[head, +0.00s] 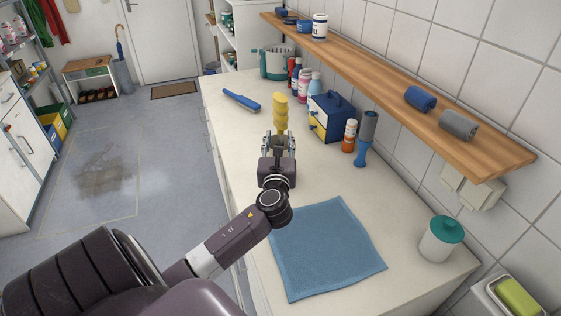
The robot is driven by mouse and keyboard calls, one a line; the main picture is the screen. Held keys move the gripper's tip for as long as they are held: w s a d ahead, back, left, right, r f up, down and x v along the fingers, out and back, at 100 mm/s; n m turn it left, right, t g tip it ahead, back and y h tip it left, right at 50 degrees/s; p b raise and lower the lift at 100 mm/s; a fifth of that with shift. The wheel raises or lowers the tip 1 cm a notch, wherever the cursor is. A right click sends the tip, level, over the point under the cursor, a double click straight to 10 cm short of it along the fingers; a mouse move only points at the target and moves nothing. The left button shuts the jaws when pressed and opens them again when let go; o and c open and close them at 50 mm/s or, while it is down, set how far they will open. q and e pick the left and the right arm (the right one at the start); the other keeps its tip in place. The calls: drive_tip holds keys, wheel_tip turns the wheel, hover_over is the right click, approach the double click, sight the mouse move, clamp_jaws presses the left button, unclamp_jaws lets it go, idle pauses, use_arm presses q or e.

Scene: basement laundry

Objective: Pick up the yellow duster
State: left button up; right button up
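The yellow duster (280,112) has a ridged yellow head and shows upright on the white counter in the head view. My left gripper (279,138) is directly in front of it, pointing away from me along the counter. Its two fingers are spread apart, one on each side of the duster's lower part in the picture. The duster's lower end is hidden by the gripper, and I cannot tell whether the fingers touch it. My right gripper is not in view.
A blue and yellow drawer box (331,117), bottles (349,135) and a grey-headed blue duster (366,138) stand to the right. A blue brush (241,101) lies to the left. A blue cloth (325,248) lies nearer. A wooden shelf (390,80) overhangs the right side.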

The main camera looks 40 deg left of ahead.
sight(280, 133)
use_arm(q)
drive_tip(key=x, duration=0.4)
drive_tip(key=shift+w+p, duration=0.2)
drive_tip(key=shift+p, duration=0.2)
drive_tip(key=c, duration=0.9)
clamp_jaws()
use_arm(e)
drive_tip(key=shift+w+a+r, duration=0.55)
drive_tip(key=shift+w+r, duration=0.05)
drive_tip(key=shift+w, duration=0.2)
